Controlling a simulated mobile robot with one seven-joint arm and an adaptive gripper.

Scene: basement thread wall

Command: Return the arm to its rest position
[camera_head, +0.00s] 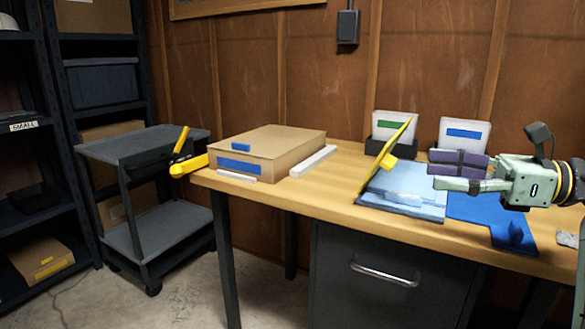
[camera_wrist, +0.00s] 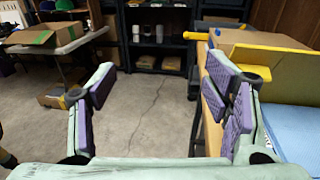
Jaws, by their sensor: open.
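My gripper (camera_head: 437,171) is at the right of the head view, pointing left above the wooden table (camera_head: 330,201). In the wrist view its two purple-padded fingers (camera_wrist: 165,112) stand wide apart with nothing between them. Part of my arm shows at the right edge of the head view.
A cardboard box (camera_head: 266,151) with a blue label sits on the table's left. Two white boxes (camera_head: 464,134) stand against the wall. A grey cart (camera_head: 150,150) and dark shelves (camera_head: 62,150) are to the left. The wrist view shows open floor (camera_wrist: 145,120) and another table (camera_wrist: 60,42).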

